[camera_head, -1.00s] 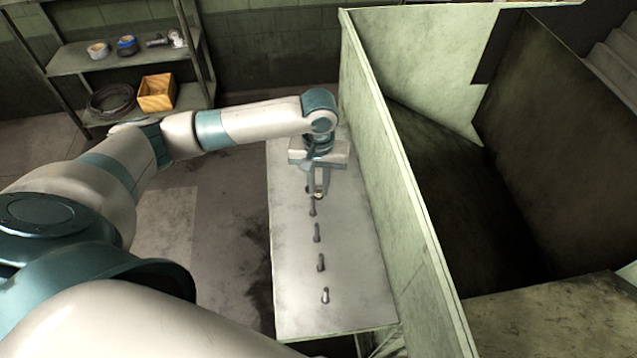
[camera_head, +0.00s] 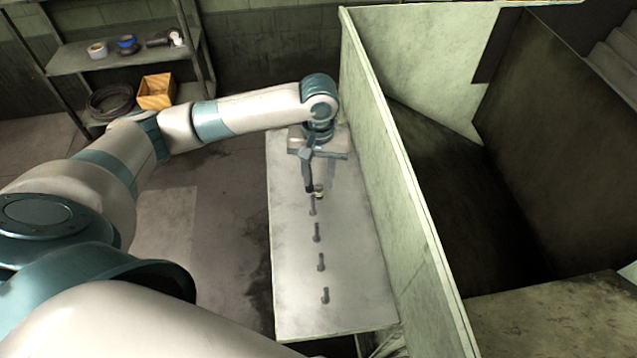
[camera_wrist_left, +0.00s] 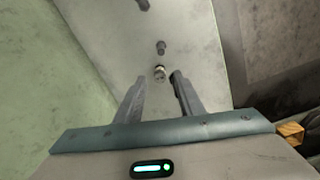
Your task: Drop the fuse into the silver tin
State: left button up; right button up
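My left gripper (camera_head: 314,190) hangs over the grey tabletop (camera_head: 296,305), pointing down near its far end. In the left wrist view the two fingers (camera_wrist_left: 159,78) are apart. A small metallic cylinder with a pale end (camera_wrist_left: 160,73), possibly the fuse, shows between and just beyond the fingertips. Gaps show on both sides of it. In the head view it is a tiny light spot (camera_head: 319,194) by the fingertips, partly hidden. I cannot tell its height above the table. I see no silver tin. My right gripper is out of view.
Several dark bolts stand in a row toward the near end, the closest to me here (camera_head: 325,296). A tall pale green panel (camera_head: 400,180) runs along the table's right side. A shelf (camera_head: 100,62) at the back left holds tape rolls and a wooden box (camera_head: 156,92).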

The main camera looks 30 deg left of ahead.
aim_at(319, 187)
pick_arm(q)
notch_tip(319, 187, up, 9)
jog(key=b, duration=0.1)
dwell(0.3)
